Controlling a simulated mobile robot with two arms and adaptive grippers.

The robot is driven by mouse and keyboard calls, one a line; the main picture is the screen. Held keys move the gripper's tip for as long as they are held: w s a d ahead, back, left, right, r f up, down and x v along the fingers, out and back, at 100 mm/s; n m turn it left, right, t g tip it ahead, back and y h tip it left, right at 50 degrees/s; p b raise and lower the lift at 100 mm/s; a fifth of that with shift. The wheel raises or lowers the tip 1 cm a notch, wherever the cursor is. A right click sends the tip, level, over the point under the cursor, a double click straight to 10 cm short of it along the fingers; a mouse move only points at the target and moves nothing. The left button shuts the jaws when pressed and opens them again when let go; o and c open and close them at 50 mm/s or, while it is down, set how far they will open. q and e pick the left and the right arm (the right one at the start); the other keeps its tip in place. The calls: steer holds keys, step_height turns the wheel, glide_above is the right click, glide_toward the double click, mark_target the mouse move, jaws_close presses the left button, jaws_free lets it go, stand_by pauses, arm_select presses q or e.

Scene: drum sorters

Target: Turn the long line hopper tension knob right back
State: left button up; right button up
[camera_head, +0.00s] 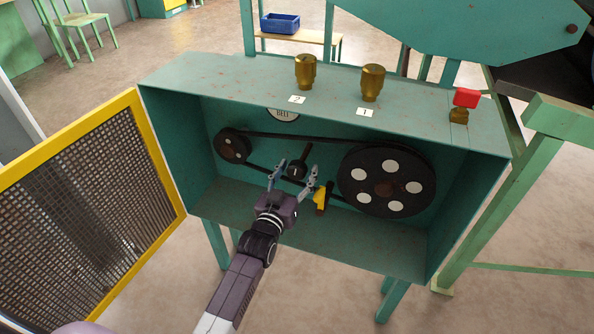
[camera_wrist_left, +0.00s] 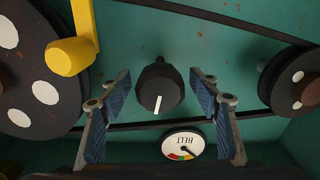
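The tension knob (camera_head: 297,168) is black and sits on the back wall of the open green cabinet, between two pulleys. In the left wrist view the knob (camera_wrist_left: 160,85) shows a white mark pointing down, slightly left. My left gripper (camera_head: 294,176) reaches into the cabinet in front of the knob. Its fingers (camera_wrist_left: 162,92) are apart, one on each side of the knob, with a visible gap on both sides. The round BELT gauge (camera_head: 283,115) is partly hidden by the cabinet top; in the wrist view the gauge (camera_wrist_left: 182,145) appears upside down. My right gripper is not in view.
A large pulley (camera_head: 385,188) is right of the knob, a small pulley (camera_head: 232,146) left, joined by a belt. A yellow handle (camera_head: 320,198) is close to my gripper's right. The yellow-framed mesh door (camera_head: 158,160) stands open left. Brass knobs (camera_head: 372,83) stand on top.

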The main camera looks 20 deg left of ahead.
arm_select(q)
steer(key=shift+s+f, duration=0.1)
steer(key=shift+s, duration=0.4)
steer(key=s, duration=1.1)
steer(key=shift+a, duration=0.2)
